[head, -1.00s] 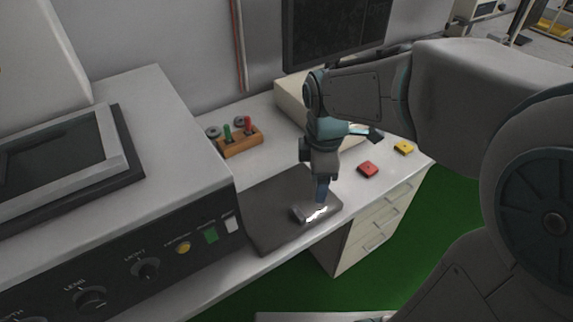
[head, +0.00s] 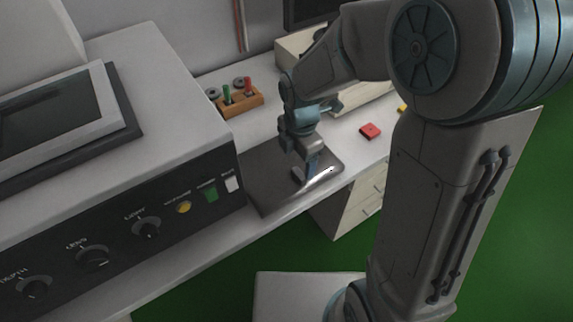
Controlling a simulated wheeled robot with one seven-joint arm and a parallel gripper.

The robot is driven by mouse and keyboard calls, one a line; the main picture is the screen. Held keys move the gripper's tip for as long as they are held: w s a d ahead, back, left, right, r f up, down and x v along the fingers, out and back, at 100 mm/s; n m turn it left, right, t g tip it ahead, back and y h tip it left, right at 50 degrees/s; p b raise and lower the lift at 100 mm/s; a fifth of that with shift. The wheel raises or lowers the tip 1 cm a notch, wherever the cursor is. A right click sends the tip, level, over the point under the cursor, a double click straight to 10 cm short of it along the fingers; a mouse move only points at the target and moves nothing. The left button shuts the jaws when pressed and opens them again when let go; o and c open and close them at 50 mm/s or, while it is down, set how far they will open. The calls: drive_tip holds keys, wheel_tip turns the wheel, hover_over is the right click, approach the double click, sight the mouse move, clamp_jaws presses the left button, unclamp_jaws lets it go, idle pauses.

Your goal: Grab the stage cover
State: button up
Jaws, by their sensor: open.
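My gripper (head: 307,172) is open and points down over the dark flat plate (head: 262,192) on the bench, near its right part. A small grey piece (head: 297,175) shows at the fingers, and a bright shiny strip (head: 322,174) lies just right of them. I cannot tell for sure which of these is the stage cover, or whether the fingers are around it or touching it. The fingertips are small and partly merged with these things.
A grey machine with a black knob panel (head: 120,235) stands left of the plate. A wooden holder (head: 236,106) with green and red handled tools sits behind. A red block (head: 370,131) lies to the right, a yellow block (head: 402,108) partly hidden by my arm. Drawers (head: 352,205) are below.

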sight(299, 173)
drive_tip(key=f, duration=0.5)
drive_tip(key=shift+w+d+f, duration=0.1)
drive_tip(key=shift+w+d, duration=0.1)
drive_tip(key=shift+w, duration=0.05)
drive_tip(key=c, duration=1.4)
drive_tip(key=shift+c, duration=0.4)
